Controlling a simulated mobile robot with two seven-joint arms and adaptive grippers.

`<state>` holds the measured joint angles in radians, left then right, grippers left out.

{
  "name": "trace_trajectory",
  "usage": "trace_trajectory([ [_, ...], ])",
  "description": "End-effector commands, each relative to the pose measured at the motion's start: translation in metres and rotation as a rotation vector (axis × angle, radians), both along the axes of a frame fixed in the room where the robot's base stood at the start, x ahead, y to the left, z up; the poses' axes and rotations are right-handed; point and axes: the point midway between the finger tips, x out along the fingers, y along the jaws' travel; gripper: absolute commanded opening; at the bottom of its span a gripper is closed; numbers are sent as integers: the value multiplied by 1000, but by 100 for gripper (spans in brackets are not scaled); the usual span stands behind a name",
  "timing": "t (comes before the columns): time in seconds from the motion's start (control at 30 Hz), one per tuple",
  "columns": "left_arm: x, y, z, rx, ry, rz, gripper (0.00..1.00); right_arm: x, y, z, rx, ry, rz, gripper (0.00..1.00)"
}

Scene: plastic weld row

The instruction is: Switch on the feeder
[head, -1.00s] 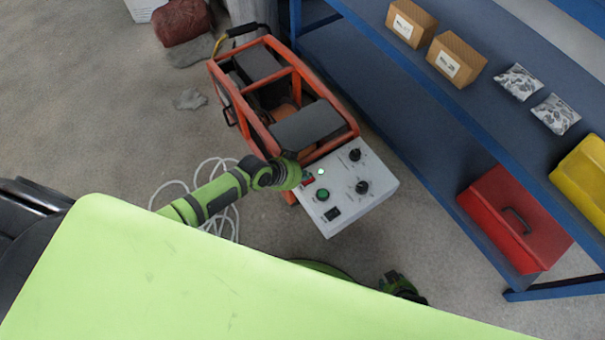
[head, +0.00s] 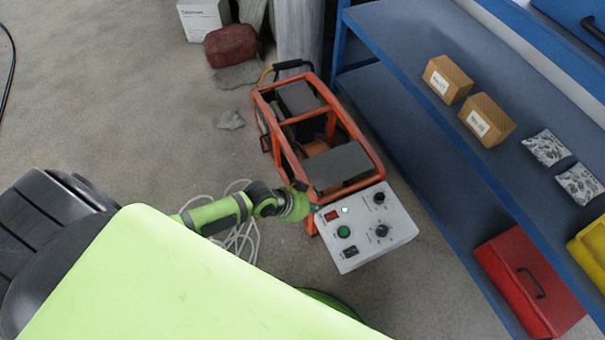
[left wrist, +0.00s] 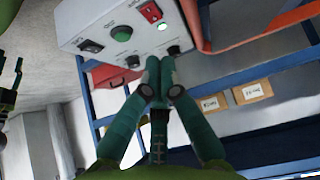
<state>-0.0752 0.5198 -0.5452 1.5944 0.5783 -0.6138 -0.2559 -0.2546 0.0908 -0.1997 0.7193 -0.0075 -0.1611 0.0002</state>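The feeder is an orange-framed machine (head: 352,128) on the floor with a pale control panel (head: 375,253). The panel has a red rocker switch (head: 331,216), a green button (head: 343,232), black knobs and a black switch (head: 350,252). A small lamp (head: 344,210) glows on it; it also glows in the left wrist view (left wrist: 162,27). My left gripper (head: 312,207) is at the panel's left edge near the red switch. In the left wrist view its fingers (left wrist: 158,66) are together and empty; contact is unclear. A dark green pronged part, possibly my right gripper (left wrist: 12,80), shows at the left edge.
A blue shelf unit (head: 425,135) stands right of the machine, holding cardboard boxes (head: 488,120), bags and a red case (head: 530,285). A white cable (head: 240,235) lies on the floor beside the panel. Open floor lies to the left.

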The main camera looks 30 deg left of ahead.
Motion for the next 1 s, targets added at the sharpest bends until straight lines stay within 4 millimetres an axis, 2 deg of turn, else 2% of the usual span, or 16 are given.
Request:
trace_trajectory([
  [0.1,-13,11,13,1,2,0,0,-13,-1,3,-3,28,-2,40],
  [0.3,-23,18,22,0,1,1,0,-23,-2,3,-5,49,-3,40],
  [0.9,-23,18,22,0,2,2,0,-24,-2,3,-6,53,-5,40],
  [1.0,-24,24,18,10,9,25,0,-24,-2,8,-6,53,-5,40],
])
